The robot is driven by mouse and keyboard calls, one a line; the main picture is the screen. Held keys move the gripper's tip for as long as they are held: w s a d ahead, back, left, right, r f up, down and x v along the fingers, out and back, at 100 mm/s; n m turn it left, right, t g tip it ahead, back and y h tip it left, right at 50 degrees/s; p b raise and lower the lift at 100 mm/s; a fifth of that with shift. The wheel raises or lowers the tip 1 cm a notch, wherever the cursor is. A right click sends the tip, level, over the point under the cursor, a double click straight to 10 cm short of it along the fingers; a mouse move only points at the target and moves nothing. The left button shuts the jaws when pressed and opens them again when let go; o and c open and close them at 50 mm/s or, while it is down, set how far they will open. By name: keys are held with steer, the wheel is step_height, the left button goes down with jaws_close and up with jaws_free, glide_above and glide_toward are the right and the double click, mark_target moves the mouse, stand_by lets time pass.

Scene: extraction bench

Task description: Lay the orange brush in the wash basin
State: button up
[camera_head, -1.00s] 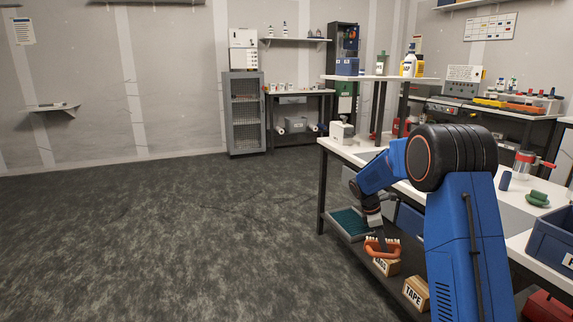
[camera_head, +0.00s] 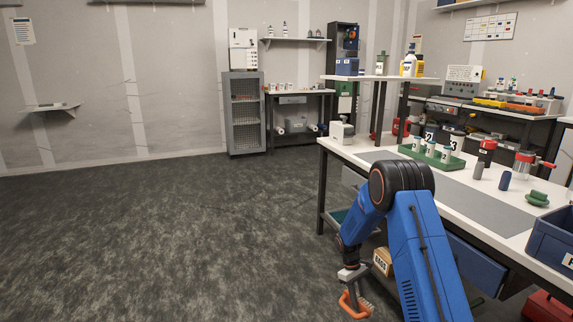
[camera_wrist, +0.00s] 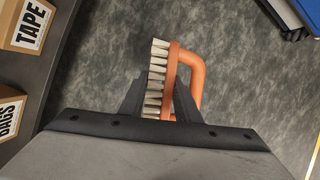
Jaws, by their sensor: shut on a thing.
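The orange brush (camera_head: 354,306) with pale bristles is in my gripper (camera_head: 352,284), low in front of the bench in the head view. In the wrist view the brush's orange back (camera_wrist: 171,78) and bristles lie between the two dark fingers of my gripper (camera_wrist: 160,100). Its looped handle (camera_wrist: 197,80) sticks out to the right. The brush hangs over the dark floor, apart from the shelf. I cannot identify a wash basin with certainty in these frames.
The bench (camera_head: 405,160) carries a green rack (camera_head: 432,158) of white bottles and a blue bin (camera_head: 553,240). Cardboard boxes labelled TAPE (camera_wrist: 31,25) and BAGS (camera_wrist: 8,110) stand on the lower shelf. The floor (camera_head: 180,235) to the left is wide and clear.

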mark_target(361, 308)
steer(key=s+f+m, duration=0.1)
steer(key=m, duration=0.1)
steer(key=s+f+m+y, duration=0.1)
steer(key=m, duration=0.1)
steer(key=s+f+m+g+y, duration=0.1)
steer(key=s+m, duration=0.1)
steer(key=m, duration=0.1)
steer(key=shift+a, duration=0.15)
steer(key=shift+s, duration=0.1)
stand_by(0.3)
